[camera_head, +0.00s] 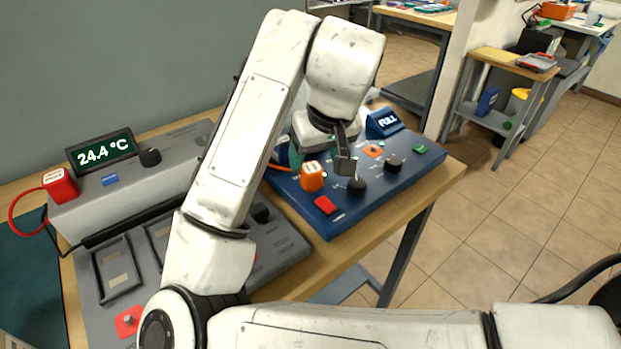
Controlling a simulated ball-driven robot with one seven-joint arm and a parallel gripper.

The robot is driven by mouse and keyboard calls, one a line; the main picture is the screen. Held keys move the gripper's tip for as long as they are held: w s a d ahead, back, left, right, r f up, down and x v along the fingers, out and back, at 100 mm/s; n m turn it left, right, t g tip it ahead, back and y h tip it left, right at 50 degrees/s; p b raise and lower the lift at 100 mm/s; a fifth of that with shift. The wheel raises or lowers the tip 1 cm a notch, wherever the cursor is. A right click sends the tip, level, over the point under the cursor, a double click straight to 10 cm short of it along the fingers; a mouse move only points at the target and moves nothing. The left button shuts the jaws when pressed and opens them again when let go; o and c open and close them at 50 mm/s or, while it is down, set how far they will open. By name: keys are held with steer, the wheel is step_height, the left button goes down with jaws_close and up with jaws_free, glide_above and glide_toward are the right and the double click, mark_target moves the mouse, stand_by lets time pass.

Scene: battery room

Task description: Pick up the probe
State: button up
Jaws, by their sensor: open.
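A long dark rod (122,230) lies along the front of a grey unit with a 24.4 °C display (100,150). A black cable meets its left end; it looks like the probe, but I cannot be sure. My arm hides the space past its right end. My gripper (345,152) has dark fingers and is over the blue panel (345,205), well to the right of the rod. It is open, with nothing seen held in it. The panel partly hides behind the gripper.
On the blue panel stand an orange plug (312,176), black knobs (356,186) and a red button (325,205). A red block (60,184) with a red cable sits left of the display. Grey trays (115,270) lie in front.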

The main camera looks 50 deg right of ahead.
mark_target(312, 168)
steer(key=shift+b+x, duration=0.45)
steer(key=shift+x, duration=2.4)
steer(key=shift+w, duration=0.1)
steer(key=shift+c, duration=0.3)
steer(key=shift+r, duration=0.1)
steer(key=c, duration=1.1)
